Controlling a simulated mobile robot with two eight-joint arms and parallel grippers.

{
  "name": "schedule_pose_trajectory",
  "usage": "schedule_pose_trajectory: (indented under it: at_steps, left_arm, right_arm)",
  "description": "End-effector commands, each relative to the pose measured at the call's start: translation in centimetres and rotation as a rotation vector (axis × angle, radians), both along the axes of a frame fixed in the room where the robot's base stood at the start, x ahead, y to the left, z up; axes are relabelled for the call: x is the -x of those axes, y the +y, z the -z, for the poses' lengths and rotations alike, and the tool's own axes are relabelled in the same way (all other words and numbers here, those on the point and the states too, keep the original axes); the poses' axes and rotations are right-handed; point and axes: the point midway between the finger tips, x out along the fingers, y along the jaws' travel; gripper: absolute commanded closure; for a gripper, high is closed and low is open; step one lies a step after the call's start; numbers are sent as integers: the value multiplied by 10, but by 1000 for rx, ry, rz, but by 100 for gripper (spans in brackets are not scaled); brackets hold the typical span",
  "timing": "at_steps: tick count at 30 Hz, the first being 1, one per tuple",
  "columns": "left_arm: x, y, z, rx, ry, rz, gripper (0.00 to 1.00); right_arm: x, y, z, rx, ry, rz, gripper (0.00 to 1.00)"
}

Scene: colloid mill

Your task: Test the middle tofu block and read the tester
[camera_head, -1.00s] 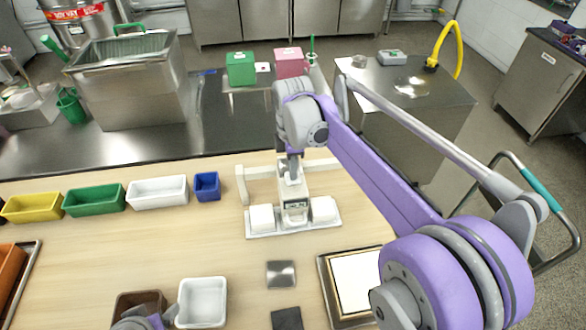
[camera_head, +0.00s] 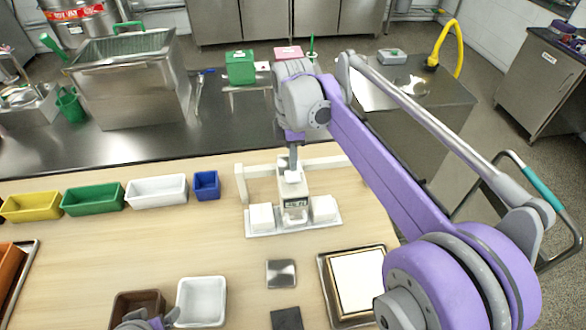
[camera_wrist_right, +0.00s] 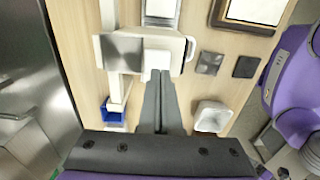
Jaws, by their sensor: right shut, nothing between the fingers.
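A white tester (camera_head: 295,213) with a small display stands over a pale tray (camera_head: 283,231) on the wooden table. The display's digits are too small to read. A white tofu block (camera_head: 262,217) sits on the tray at the left and another (camera_head: 325,208) at the right. The middle block is hidden behind the tester. My right gripper (camera_head: 292,170) is shut and empty, pointing down at the tester's top. In the right wrist view its fingertips (camera_wrist_right: 157,74) meet or overlap the white tester head (camera_wrist_right: 157,56); contact is unclear. Part of my left gripper (camera_head: 146,321) shows at the bottom edge.
A white stand bar (camera_head: 242,185) rises left of the tester. Yellow, green, white and blue bins (camera_head: 206,185) line the back left. A white bin (camera_head: 202,302), a brown bin, dark plates and a framed tray (camera_head: 326,288) lie nearer. The table's middle left is clear.

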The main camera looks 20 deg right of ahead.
Motion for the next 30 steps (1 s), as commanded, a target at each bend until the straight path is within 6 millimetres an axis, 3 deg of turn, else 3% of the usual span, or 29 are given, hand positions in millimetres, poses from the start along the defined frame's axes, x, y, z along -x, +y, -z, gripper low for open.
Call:
schedule_pose_trajectory:
  at_steps: [3,10,30]
  left_arm:
    - [-2,0,-4,0,-3,0,16]
    - [-3,0,-8,0,-6,0,16]
    - [-3,0,-8,0,-6,0,16]
  right_arm:
    - [-1,0,-27,1,-3,0,100]
    - [-2,0,-56,2,-5,1,100]
    - [4,1,-59,3,-17,30,100]
